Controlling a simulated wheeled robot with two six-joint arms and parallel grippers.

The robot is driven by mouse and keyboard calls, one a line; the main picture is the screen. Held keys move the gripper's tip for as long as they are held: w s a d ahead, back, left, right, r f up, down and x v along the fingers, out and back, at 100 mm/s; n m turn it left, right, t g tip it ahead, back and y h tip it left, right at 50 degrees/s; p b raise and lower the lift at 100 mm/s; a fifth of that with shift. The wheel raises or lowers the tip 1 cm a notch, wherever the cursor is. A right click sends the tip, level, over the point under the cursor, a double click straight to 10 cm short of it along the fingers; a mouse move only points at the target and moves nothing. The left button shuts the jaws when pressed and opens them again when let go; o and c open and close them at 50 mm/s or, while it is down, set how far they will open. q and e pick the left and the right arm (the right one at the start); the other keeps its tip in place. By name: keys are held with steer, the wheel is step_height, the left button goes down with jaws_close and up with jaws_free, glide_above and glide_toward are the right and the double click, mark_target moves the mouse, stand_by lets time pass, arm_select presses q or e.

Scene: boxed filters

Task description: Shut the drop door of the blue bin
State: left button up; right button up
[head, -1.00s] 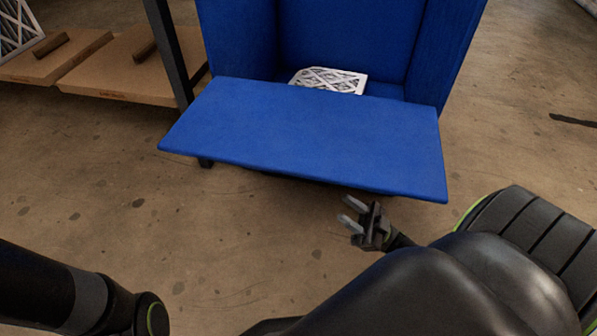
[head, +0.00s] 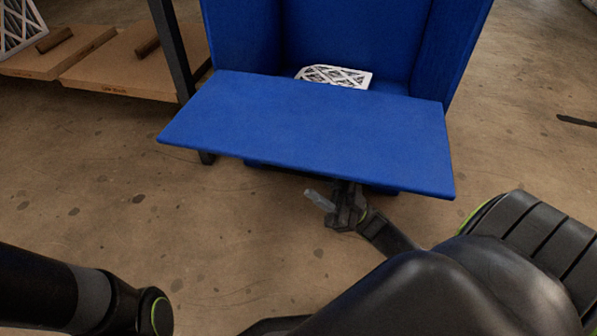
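The blue bin (head: 350,40) stands at the top centre of the head view, its front open. Its drop door (head: 310,130) is folded down toward me, roughly level and tilted slightly. A white-framed filter (head: 334,76) lies inside, behind the door. My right gripper (head: 327,200) is just below the door's front edge, partly hidden under it. One finger shows clearly, and the other is hidden by the door, so I cannot tell its opening or whether it touches the door. My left arm (head: 80,296) shows at the lower left, its gripper out of view.
A wooden shelf (head: 120,70) with a dark post (head: 172,50) stands left of the bin. Another filter (head: 18,28) leans at the far left. The concrete floor in front of the bin is clear. A dark strip (head: 578,120) lies at the right.

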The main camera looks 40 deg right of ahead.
mark_target(302, 175)
steer(key=shift+b+x, duration=0.6)
steer(key=shift+x, duration=2.45)
jaws_close()
